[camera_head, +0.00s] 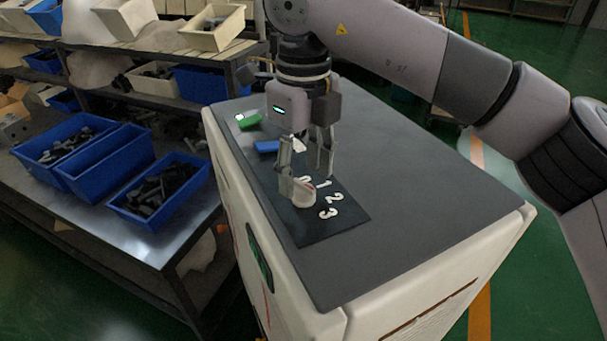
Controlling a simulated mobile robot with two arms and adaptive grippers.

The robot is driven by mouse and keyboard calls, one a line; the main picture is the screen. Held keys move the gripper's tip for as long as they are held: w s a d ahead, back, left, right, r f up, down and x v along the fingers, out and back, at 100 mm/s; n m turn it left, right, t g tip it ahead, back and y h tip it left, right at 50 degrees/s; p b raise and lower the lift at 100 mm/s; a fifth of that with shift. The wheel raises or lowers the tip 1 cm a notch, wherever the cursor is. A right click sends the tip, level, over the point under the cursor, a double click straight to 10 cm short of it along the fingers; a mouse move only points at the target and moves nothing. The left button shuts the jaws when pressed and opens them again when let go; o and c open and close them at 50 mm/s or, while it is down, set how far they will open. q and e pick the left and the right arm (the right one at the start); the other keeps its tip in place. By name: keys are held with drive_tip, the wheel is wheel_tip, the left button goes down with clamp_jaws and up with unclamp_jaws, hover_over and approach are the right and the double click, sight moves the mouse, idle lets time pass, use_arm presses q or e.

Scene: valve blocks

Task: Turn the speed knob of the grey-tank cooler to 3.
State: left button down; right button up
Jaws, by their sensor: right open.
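The cooler (420,215) has a grey top and white sides. A dark panel (318,237) on its top bears a pale round speed knob (303,196) with a small reddish mark. White digits 1, 2 and 3 curve along the knob's right side; the 3 (328,213) is nearest the front. My right gripper (306,182) points down over the knob, open. Its left finger overlaps the knob's left edge, and its right finger is behind and right of it. I cannot tell whether either finger touches. The knob is partly hidden. My left gripper is out of view.
A blue piece (266,146) and a green piece (250,120) sit on the cooler top behind the knob. A metal table with blue bins (160,190) of dark parts stands at left. The cooler top right of the panel is clear.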

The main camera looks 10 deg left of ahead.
sight(304, 192)
drive_tip(key=shift+a+f, duration=0.1)
drive_tip(key=shift+f, duration=1.3)
drive_tip(key=c, duration=0.6)
drive_tip(key=shift+s, duration=0.1)
drive_tip(key=c, duration=0.5)
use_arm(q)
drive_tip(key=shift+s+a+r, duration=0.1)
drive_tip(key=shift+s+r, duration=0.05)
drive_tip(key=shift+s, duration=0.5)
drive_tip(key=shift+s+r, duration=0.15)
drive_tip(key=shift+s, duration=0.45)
use_arm(e)
drive_tip(key=shift+c, duration=0.3)
